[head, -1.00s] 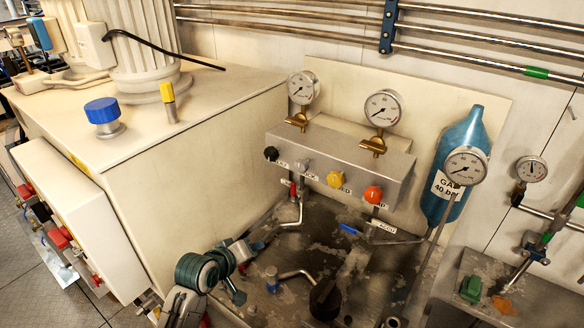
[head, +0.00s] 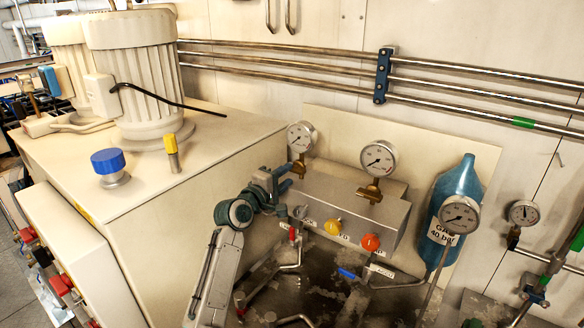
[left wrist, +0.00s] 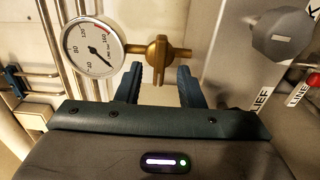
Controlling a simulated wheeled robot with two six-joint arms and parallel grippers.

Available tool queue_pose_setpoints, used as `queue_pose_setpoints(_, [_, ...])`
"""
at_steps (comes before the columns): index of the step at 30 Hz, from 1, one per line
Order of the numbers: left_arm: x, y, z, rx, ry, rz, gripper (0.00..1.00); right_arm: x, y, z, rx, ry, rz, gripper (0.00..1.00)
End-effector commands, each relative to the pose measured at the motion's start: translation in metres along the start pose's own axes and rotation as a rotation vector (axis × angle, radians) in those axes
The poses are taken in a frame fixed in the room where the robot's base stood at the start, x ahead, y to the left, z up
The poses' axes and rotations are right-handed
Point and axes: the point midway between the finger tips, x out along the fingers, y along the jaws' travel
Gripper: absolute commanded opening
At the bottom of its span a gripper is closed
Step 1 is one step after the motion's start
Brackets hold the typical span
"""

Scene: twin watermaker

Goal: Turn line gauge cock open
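A round white gauge (head: 300,137) stands at the left end of the grey valve block, with a brass cock (head: 298,167) below it. In the left wrist view the gauge (left wrist: 93,47) sits beside the brass cock (left wrist: 158,52), whose handle extends toward my gripper. My left gripper (head: 286,180) is beside this cock. Its two fingers (left wrist: 158,88) are open, one on each side of the handle, with gaps visible; I see no grip. A second gauge (head: 378,160) with its brass cock (head: 370,192) stands farther right. My right gripper is not in view.
Yellow (head: 332,227) and orange-red (head: 370,242) knobs line the block (head: 345,200). A grey knob (left wrist: 285,35) is right of the fingers in the wrist view. A blue gas bottle (head: 445,200) stands right, behind another gauge (head: 459,214). The large cream cabinet (head: 200,200) is at left.

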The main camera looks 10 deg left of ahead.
Motion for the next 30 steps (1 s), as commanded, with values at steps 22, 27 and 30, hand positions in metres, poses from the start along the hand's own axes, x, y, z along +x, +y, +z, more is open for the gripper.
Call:
queue_pose_setpoints(22, [0.035, -0.001, 0.0, 0.001, 0.0, -0.001, 0.15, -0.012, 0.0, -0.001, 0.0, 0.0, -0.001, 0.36])
queue_pose_setpoints(27, [0.035, -0.001, 0.0, 0.001, 0.0, -0.001, 0.0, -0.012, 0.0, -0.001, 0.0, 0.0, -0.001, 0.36])
queue_pose_setpoints(30, [0.035, -0.001, 0.0, 0.004, 0.0, -0.001, 0.0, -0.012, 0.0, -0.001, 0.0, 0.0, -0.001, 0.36])
